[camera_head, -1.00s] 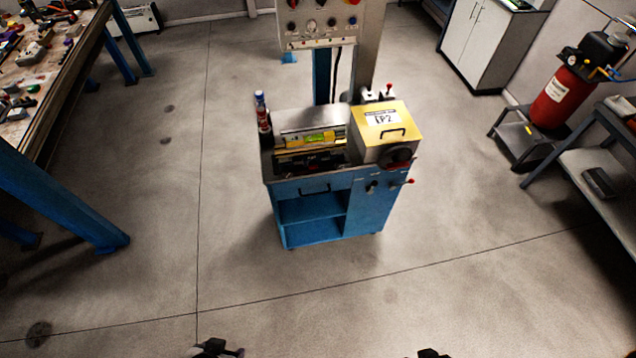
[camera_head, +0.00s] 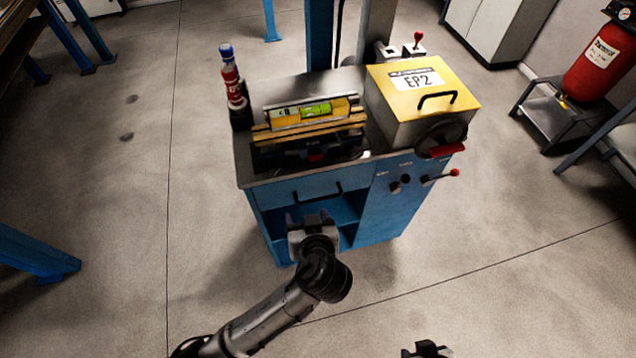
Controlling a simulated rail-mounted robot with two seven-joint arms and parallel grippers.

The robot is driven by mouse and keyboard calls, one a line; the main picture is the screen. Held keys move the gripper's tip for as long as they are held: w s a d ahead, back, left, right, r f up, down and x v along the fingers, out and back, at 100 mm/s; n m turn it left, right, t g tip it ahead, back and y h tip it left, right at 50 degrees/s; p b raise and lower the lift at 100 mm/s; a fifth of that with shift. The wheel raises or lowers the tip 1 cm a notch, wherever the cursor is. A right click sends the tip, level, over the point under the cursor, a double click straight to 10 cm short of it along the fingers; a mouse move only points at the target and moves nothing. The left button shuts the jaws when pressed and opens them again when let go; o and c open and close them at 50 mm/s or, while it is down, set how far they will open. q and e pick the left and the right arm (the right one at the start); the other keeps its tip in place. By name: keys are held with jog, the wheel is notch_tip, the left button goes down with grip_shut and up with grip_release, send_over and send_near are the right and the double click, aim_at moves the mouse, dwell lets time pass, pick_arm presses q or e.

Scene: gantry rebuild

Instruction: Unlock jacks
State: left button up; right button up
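A blue machine cabinet (camera_head: 385,215) stands in the middle, with a drawer and handle (camera_head: 319,194) at its front. I cannot tell which of these, if any, works the jacks. My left gripper (camera_head: 308,217) is in front of the cabinet below the drawer handle, its fingers apparently apart and empty. My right gripper (camera_head: 428,349) barely shows at the bottom edge; its fingers are unclear.
A yellow-lidded box marked EP2 (camera_head: 396,105), a spirit level (camera_head: 312,112) and a red bottle with a blue cap (camera_head: 232,80) are on the cabinet top. A red tank (camera_head: 598,65) stands at the right. The floor around the cabinet is clear.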

aim_at(317, 159)
pick_arm(q)
jog(key=w+d+f+n+t+y+b, duration=0.15)
jog(key=w+d+f+t+b, duration=0.35)
jog(key=b, duration=0.7)
jog(key=shift+t, duration=0.4)
jog(key=b+x, duration=0.1)
jog(key=x, duration=0.3)
jog(key=b+x, duration=0.1)
jog(key=x, duration=0.4)
jog(key=r+x, duration=0.1)
jog(key=x, duration=0.3)
jog(key=shift+w+d+b, duration=0.2)
jog(key=shift+w+b, duration=0.2)
jog(key=shift+w, duration=0.05)
jog(key=shift+c, duration=0.3)
